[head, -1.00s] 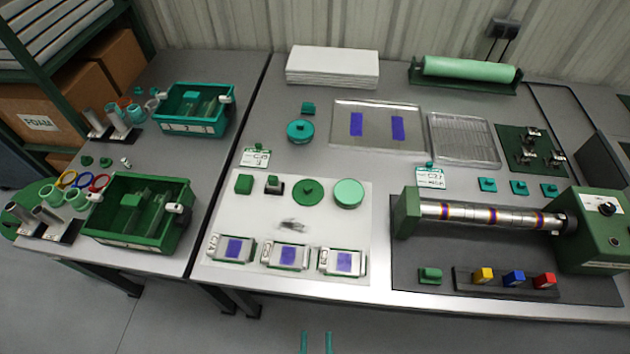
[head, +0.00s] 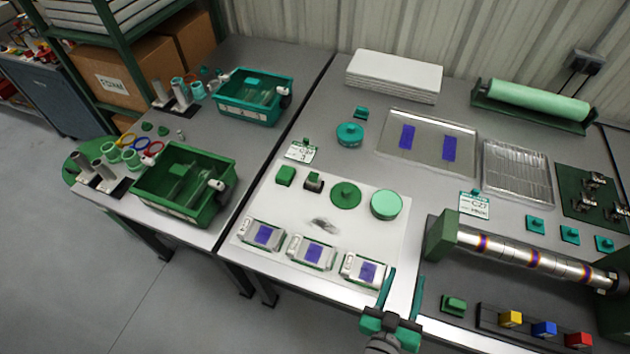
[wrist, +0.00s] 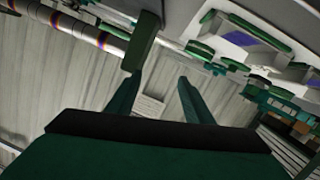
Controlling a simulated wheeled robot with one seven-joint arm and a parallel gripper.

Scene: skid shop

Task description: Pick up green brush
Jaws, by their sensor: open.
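No item is plainly recognisable as a brush. On the white mat (head: 385,245) stand a green block (head: 285,175), a small green-topped piece with a dark and pale base (head: 314,181), a dark green disc (head: 345,194) and a lighter green round lid (head: 386,203). Another green block (head: 453,305) lies on the dark mat at the right. I cannot tell which of these, if any, is the green brush. My gripper (head: 403,285) is open and empty at the bench's front edge, right of the metal-framed blocks. Its fingers (wrist: 160,78) also show in the wrist view, with nothing between them.
Three metal-framed blocks (head: 313,251) line the white mat's front. A metal roller (head: 530,258) on a green stand and several coloured blocks (head: 544,328) are at the right. Two green bins (head: 183,186) (head: 254,97) stand on the left bench.

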